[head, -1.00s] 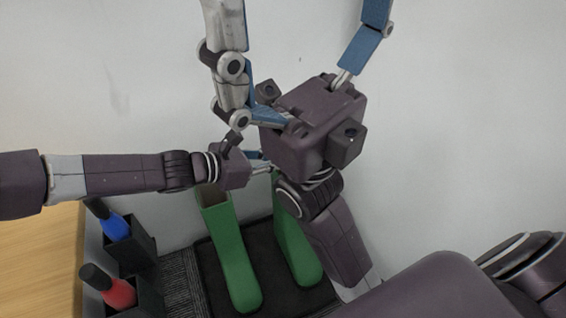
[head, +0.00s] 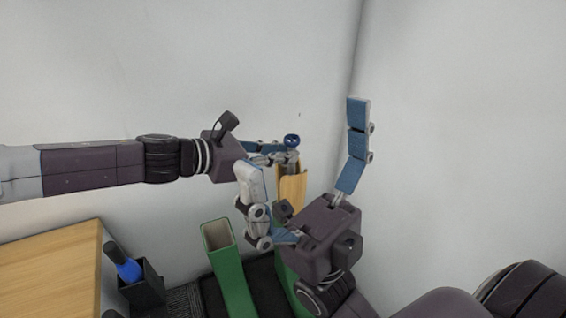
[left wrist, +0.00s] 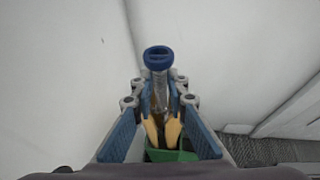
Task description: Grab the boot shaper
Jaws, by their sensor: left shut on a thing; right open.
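The boot shaper (head: 293,186) has pale wooden halves and a blue knob on top. My left gripper (head: 288,152) is shut on it around the metal part below the knob. In the left wrist view the shaper (left wrist: 158,60) stands upright between my left fingers (left wrist: 160,95), above a green boot (left wrist: 172,156). Its lower end is hidden in the head view by my right gripper, so I cannot tell whether it is clear of the boot.
Another green boot (head: 229,268), its top open, stands to the left on a dark tray (head: 264,290). A blue bottle (head: 123,262) sits in a black holder (head: 145,291) beside a wooden surface (head: 50,270). White walls meet behind the shaper.

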